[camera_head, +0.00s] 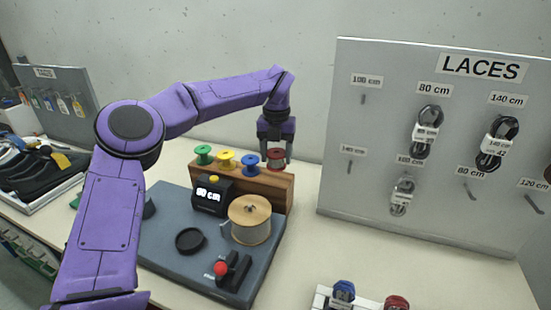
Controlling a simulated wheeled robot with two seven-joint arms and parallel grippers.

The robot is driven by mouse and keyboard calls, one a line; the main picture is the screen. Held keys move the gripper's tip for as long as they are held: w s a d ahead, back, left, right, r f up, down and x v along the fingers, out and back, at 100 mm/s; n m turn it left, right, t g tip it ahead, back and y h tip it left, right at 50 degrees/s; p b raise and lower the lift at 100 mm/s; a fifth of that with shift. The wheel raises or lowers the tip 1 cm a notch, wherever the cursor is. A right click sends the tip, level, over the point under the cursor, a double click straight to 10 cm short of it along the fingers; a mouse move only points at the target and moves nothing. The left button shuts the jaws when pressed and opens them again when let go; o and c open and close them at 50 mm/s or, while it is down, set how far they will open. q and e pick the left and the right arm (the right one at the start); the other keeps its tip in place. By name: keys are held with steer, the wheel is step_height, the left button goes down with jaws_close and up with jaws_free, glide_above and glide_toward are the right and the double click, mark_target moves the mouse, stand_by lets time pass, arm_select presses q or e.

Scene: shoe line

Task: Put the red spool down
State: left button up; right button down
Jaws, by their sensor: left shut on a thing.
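My left gripper (277,150) points down over the right end of a brown wooden rack (240,181). It is shut on the red spool (276,158), which is between its fingers at the rack's top. I cannot tell whether the spool touches the rack. A green spool (204,154), a yellow spool (226,158) and a blue spool (249,162) stand in a row on the rack to the left of it. My right gripper is not in view.
In front of the rack is a grey machine base (170,240) with a large spool (250,220), a display reading 80 cm (209,194) and a red-knobbed lever (222,268). A LACES board (370,200) stands at right. Black shoes (40,175) are at left.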

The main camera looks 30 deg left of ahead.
mark_target(277, 165)
arm_select(q)
steer(key=f, duration=0.3)
steer(key=w+f, duration=0.1)
steer(key=shift+w+a+f, duration=0.1)
steer(key=shift+a+f, duration=0.2)
steer(key=shift+f, duration=0.05)
steer(key=shift+f, duration=0.1)
steer(key=o, duration=1)
steer(key=shift+c, duration=0.2)
step_height(277, 165, up, 12)
steer(key=shift+r+p, duration=0.2)
steer(key=shift+p, duration=0.1)
